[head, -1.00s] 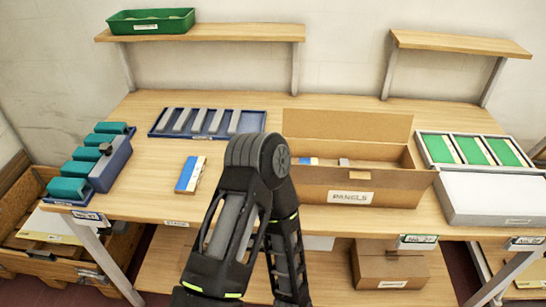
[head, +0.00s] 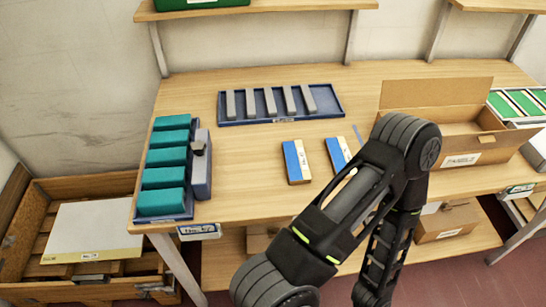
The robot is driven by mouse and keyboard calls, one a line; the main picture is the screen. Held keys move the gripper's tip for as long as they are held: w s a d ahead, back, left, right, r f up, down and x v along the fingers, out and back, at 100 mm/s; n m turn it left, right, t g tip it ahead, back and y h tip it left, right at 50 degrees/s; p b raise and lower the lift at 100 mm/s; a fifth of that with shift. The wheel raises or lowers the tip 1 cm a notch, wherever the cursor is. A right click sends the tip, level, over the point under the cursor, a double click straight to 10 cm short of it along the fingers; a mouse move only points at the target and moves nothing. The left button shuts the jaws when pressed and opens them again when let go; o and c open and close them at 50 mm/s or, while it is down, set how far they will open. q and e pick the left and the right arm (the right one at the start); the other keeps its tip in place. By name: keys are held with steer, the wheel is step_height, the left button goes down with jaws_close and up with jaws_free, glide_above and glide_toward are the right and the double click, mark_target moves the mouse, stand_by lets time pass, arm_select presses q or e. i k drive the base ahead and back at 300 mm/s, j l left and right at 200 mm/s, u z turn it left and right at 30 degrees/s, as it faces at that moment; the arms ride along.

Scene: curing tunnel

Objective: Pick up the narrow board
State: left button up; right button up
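Two small boards with blue and white faces and wood-coloured edges lie apart on the wooden table in the head view. The left board (head: 297,161) is fully visible. The right board (head: 338,155) is partly covered by my black arm. A thin blue strip (head: 358,134) shows just right of it, mostly hidden by the arm. I cannot tell which one is the narrow board. One of my arms rises in front of the table and folds down again at its elbow. Neither gripper's fingers show in the head view.
A blue tray with grey bars (head: 283,120) lies behind the boards. A rack of teal blocks (head: 165,204) and a grey-blue block (head: 201,170) stand left. An open cardboard box (head: 466,158) stands right. A wooden crate (head: 36,208) is on the floor. The table between is clear.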

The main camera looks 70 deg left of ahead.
mark_target(298, 171)
steer(key=k+j, duration=0.55)
steer(key=k, duration=0.3)
